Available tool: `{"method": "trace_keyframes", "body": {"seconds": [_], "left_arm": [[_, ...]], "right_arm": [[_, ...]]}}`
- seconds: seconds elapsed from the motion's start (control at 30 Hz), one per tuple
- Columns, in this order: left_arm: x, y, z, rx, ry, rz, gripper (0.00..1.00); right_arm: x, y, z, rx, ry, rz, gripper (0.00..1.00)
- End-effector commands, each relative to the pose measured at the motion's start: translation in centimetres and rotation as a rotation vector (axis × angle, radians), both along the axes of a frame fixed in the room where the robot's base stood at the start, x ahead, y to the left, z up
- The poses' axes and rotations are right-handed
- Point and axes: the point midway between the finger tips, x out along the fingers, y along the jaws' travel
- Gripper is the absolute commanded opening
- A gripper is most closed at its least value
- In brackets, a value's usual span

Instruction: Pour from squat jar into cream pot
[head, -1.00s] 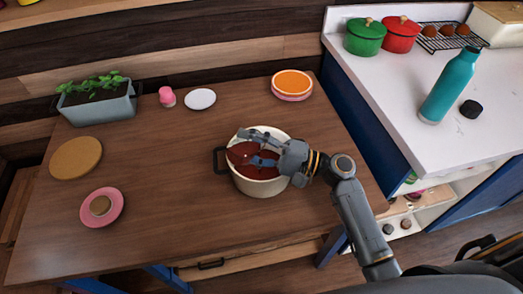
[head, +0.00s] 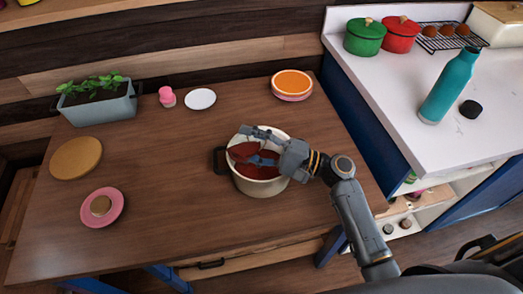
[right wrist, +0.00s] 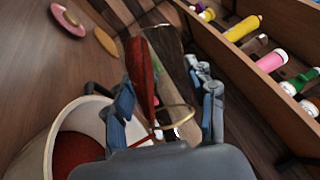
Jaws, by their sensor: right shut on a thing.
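The cream pot (head: 258,188) stands on the wooden table with dark handles and red contents inside. It also shows in the right wrist view (right wrist: 62,118), at lower left, with red at its bottom. My right gripper (head: 260,147) is over the pot's mouth, shut on the squat jar (head: 243,151). In the right wrist view the squat jar (right wrist: 146,82) is clear glass with a gold-coloured rim, between the fingers. It is tilted, with red contents lying along one side. The gripper partly hides the jar and the pot's opening in the head view. My left gripper is out of view.
A pink plate (head: 102,208), cork mat (head: 76,158), planter (head: 98,104), pink cup (head: 167,97), white saucer (head: 200,99) and orange-topped plates (head: 291,84) stand around the table. Table space left of the pot is clear. A white counter (head: 410,90) is at right.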

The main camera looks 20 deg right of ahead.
Motion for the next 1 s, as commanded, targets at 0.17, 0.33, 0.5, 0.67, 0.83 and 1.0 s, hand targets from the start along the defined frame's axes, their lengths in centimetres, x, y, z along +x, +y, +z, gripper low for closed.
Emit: {"method": "trace_keyframes", "body": {"seconds": [0.17, 0.33, 0.5, 0.67, 0.83, 1.0], "left_arm": [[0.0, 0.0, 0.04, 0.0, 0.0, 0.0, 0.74], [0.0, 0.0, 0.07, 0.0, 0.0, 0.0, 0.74], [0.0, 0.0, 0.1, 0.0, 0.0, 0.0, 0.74], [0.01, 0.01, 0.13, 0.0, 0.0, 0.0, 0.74], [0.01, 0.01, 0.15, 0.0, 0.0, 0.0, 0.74], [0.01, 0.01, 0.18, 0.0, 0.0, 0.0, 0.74]], "right_arm": [[0.06, -0.07, 0.17, 0.016, 0.012, 0.0, 0.08], [0.11, -0.13, 0.24, 0.03, 0.024, -0.001, 0.08], [0.17, -0.18, 0.32, 0.044, 0.036, 0.0, 0.08], [0.21, -0.24, 0.39, 0.058, 0.048, 0.0, 0.08], [0.25, -0.29, 0.46, 0.071, 0.059, 0.0, 0.08], [0.3, -0.36, 0.52, 0.085, 0.071, -0.001, 0.08]]}}
